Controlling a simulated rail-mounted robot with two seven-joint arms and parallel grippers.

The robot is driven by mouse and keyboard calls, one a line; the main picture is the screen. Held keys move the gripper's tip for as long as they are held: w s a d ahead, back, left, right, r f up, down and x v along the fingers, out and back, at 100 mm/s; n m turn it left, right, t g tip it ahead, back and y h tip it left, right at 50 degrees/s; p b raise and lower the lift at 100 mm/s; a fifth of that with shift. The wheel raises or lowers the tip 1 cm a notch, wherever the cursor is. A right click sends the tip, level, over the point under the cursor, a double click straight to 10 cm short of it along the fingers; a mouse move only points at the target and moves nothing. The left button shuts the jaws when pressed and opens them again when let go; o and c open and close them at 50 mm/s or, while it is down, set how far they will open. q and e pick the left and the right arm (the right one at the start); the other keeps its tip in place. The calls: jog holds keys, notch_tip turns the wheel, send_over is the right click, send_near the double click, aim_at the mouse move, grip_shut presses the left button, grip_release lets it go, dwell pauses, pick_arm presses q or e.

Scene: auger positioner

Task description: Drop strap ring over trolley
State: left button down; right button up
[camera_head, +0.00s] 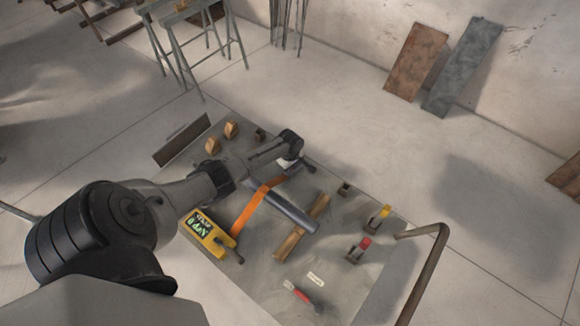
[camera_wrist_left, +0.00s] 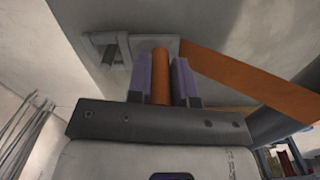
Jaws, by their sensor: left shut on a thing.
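An orange strap (camera_head: 249,211) runs diagonally across the grey worktop, over a dark grey tube (camera_head: 283,207). Its upper end runs towards my left gripper (camera_head: 288,162), whose fingertips are largely hidden in the head view. In the left wrist view, the purple fingers of my left gripper (camera_wrist_left: 161,72) are shut on an upright orange piece, seemingly the strap ring (camera_wrist_left: 160,76). The orange strap (camera_wrist_left: 255,82) stretches off to the right from behind the fingers. A grey bracket with an opening, possibly the trolley (camera_wrist_left: 110,48), is just left of the fingers. Whether the ring touches it, I cannot tell.
A yellow meter (camera_head: 207,233) lies on the worktop (camera_head: 265,275) near the strap. A wooden bar (camera_head: 302,228), a red-handled tool (camera_head: 297,292) and small red (camera_head: 364,244) and yellow (camera_head: 384,211) pieces lie to the right. A bent brown pipe (camera_head: 432,255) rises at the right edge.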

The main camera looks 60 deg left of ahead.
pick_arm(q)
jog(key=shift+f+b, duration=0.35)
jog(key=shift+f, duration=0.2)
jog(key=c, duration=0.9)
grip_release()
jog(key=shift+r+p, duration=0.3)
jog(key=shift+r, duration=0.25)
notch_tip(320, 180, up, 11)
jog(key=p, duration=0.3)
jog(key=shift+r, duration=0.15)
jog(key=shift+r+p, duration=0.3)
jog(key=shift+r, duration=0.4)
